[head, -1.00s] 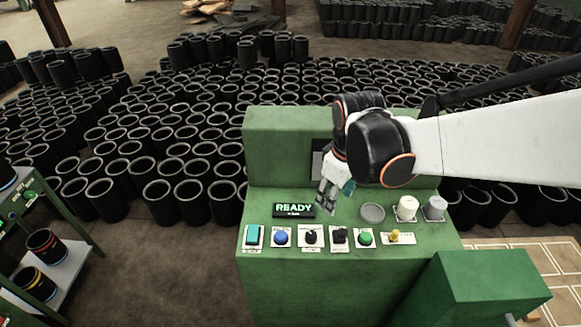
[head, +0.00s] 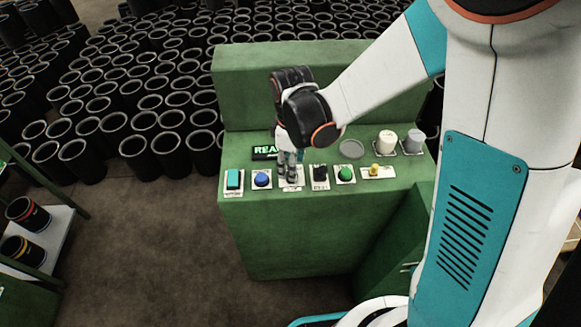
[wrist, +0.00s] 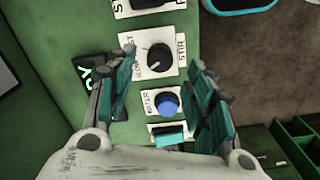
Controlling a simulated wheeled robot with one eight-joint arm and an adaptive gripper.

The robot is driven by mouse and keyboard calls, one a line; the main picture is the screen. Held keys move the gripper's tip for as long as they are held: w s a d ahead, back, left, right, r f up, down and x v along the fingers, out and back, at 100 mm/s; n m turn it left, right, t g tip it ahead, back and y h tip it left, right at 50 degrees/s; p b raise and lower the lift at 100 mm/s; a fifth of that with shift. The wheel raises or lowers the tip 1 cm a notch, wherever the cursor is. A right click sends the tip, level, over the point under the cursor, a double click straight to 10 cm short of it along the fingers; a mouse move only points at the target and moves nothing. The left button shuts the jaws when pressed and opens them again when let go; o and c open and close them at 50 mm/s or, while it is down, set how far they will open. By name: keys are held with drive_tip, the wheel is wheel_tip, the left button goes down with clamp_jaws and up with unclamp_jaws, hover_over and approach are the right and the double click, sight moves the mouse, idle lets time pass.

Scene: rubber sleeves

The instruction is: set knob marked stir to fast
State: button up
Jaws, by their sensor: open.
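The knob marked STIR (wrist: 159,56) is a black round knob on a white plate in the wrist view. Its plate lettering seems to read SLOW and FAST on the left side. A pale mark on the knob seems to point towards the lower left, near the SLOW side. My gripper (wrist: 161,60) is open, with one finger on each side of the knob; I cannot tell if they touch it. In the head view, my gripper (head: 289,178) points down over the knob's plate (head: 291,187) and mostly hides the knob.
The green console also carries a blue button (head: 262,179), a teal switch (head: 233,179), a black selector (head: 320,171), a green button (head: 345,174) and a yellow toggle (head: 374,169). A READY display (head: 264,152) sits behind, partly hidden by my gripper.

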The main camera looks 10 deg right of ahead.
drive_tip(key=shift+f+b, duration=0.35)
drive_tip(key=shift+f, duration=1.75)
drive_tip(key=c, duration=1.1)
